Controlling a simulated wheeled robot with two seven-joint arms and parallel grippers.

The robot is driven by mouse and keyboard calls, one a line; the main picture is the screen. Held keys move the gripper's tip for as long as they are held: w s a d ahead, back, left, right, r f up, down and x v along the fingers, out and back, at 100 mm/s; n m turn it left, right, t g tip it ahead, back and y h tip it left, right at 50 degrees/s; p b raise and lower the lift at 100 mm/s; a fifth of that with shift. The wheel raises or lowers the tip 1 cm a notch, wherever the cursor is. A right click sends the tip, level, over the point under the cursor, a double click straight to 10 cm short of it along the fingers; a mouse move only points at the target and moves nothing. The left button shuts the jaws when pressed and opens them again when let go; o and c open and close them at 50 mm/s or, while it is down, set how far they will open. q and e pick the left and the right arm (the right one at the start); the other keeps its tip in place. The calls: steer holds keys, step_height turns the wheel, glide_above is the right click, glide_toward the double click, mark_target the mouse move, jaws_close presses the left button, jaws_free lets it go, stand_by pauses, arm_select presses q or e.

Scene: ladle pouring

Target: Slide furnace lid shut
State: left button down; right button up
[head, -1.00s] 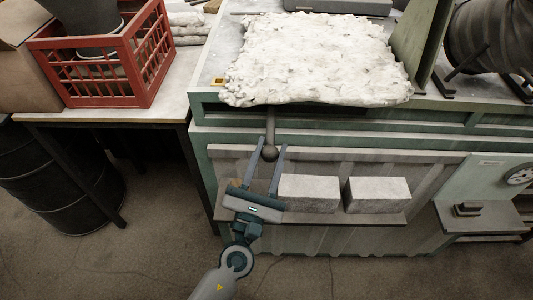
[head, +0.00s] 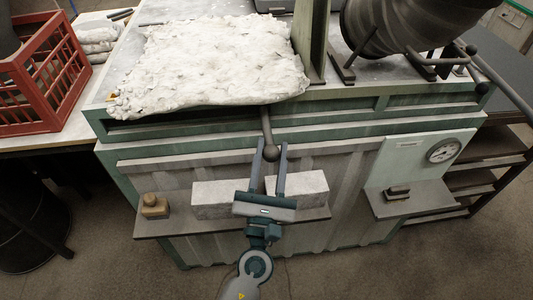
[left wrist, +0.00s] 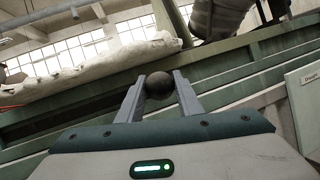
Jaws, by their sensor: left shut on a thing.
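The handle (head: 266,122) is a dark rod that sticks out from under the white, rough blanket-like slab (head: 205,65) on the furnace top (head: 112,103). It ends in a dark ball knob (head: 271,153). The lid plate itself cannot be made out beneath the slab. My left gripper (head: 270,148) is shut on the ball knob, a finger on each side. In the left wrist view the knob (left wrist: 160,85) sits between the fingertips, below the slab's edge (left wrist: 90,68). My right gripper is not in view.
Two pale blocks (head: 222,197) and a small tan object (head: 154,206) stand on the front ledge (head: 148,231). A gauge (head: 443,150) and small shelf (head: 420,200) are at right. A green upright plate (head: 312,40) and dark drum (head: 400,30) stand on top. A red crate (head: 45,85) is at left.

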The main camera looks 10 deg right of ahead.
arm_select(q)
steer(key=shift+d, duration=0.15)
steer(key=c, duration=1.3)
jaws_free()
steer(key=shift+d, duration=0.1)
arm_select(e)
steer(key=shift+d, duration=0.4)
arm_select(q)
steer(key=shift+s+f+b, duration=0.3)
steer(key=shift+s, duration=0.15)
steer(key=shift+b+v, duration=3.45)
steer(key=shift+v, duration=4.7)
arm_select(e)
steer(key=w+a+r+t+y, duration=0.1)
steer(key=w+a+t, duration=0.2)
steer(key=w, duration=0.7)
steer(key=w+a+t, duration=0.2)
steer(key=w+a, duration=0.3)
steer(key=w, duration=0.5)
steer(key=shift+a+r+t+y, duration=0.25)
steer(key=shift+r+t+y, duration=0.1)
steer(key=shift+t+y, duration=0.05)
